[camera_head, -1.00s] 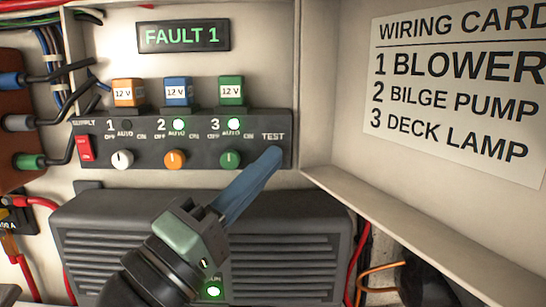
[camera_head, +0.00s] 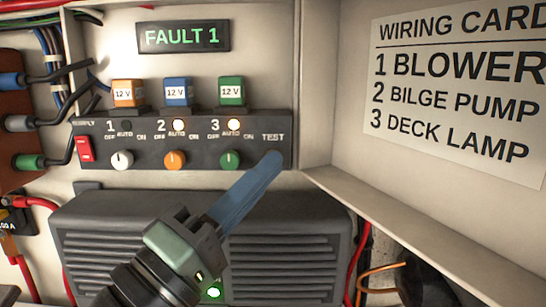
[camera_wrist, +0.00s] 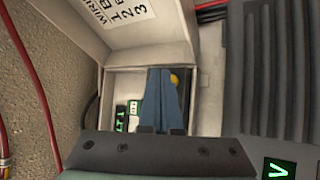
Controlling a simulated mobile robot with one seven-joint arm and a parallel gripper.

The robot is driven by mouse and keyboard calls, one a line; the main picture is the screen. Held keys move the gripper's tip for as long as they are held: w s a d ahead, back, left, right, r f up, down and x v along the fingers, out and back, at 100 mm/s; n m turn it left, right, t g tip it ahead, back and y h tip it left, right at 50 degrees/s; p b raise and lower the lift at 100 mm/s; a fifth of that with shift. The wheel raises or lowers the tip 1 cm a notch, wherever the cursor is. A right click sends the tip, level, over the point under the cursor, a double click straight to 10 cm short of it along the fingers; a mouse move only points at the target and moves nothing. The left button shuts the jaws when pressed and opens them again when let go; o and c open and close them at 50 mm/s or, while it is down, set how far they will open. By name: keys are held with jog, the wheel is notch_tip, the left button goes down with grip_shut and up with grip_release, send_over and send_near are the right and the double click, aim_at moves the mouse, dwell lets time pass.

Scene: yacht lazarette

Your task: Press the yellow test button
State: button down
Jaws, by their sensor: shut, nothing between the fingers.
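The yellow test button (camera_wrist: 174,79) shows in the wrist view as a small round knob, right beside my fingertips and partly covered by them. In the head view it is hidden behind my fingertips, below the TEST label (camera_head: 273,138) at the right end of the dark switch panel (camera_head: 200,165). My gripper (camera_head: 276,158) has long blue fingers, shut and empty, pointing up at that end of the panel. It also shows in the wrist view (camera_wrist: 160,72). I cannot tell whether the tips touch the button.
The panel has a red supply switch (camera_head: 84,148), white, orange and green knobs and several lamps. A display (camera_head: 183,37) reads FAULT 1. A ribbed dark box (camera_head: 290,250) lies below. A wall with the wiring card (camera_head: 460,85) rises at right.

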jog(key=shift+s, duration=0.1)
jog(key=s, duration=0.4)
jog(key=shift+s, duration=0.4)
dwell(0.4)
